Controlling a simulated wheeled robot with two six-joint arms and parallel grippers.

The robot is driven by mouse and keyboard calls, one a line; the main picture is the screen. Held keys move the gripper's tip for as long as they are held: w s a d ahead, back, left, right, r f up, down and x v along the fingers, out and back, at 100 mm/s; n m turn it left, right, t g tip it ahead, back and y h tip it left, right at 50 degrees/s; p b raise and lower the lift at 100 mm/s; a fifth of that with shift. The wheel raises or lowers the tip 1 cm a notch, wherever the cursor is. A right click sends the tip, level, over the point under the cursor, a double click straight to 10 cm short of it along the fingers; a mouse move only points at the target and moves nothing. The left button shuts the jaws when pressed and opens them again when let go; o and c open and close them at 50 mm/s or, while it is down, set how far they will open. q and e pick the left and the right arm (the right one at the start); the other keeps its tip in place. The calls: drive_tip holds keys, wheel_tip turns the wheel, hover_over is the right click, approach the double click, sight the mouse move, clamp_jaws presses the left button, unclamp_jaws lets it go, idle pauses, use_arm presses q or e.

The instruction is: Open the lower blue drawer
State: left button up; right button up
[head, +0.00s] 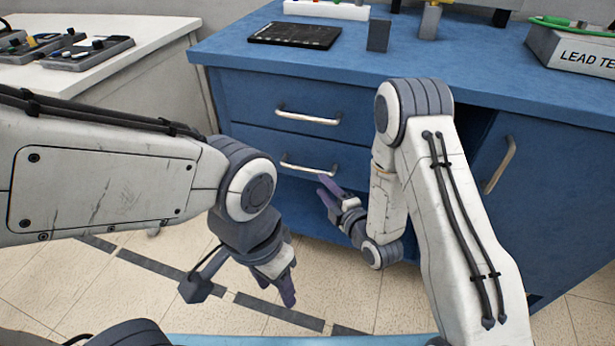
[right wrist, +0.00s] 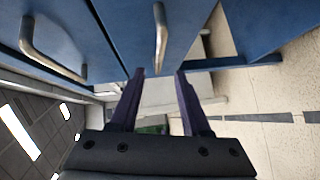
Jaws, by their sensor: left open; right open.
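The lower blue drawer (head: 262,148) is shut in the blue cabinet, under the upper drawer (head: 255,97). Its silver bar handle (head: 308,169) also shows in the right wrist view (right wrist: 160,38). My right gripper (head: 324,192) is open just below and in front of this handle, near its right end. In the right wrist view its purple fingers (right wrist: 160,73) point at the drawer front, with the handle lined up between the tips; I cannot tell whether they touch it. My left gripper (head: 287,281) is open and empty, low over the floor in front of the cabinet.
The upper drawer's handle (head: 307,117) is close above. A cabinet door with a handle (head: 500,165) is at the right. The blue worktop (head: 340,62) holds a black panel (head: 295,35) and a lead box (head: 575,50). A white table (head: 120,60) stands left.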

sight(308, 170)
drive_tip(key=b+x, duration=0.1)
drive_tip(key=x, duration=0.8)
drive_tip(key=shift+w+a, duration=0.2)
drive_tip(key=shift+w, duration=0.1)
clamp_jaws()
idle(1.0)
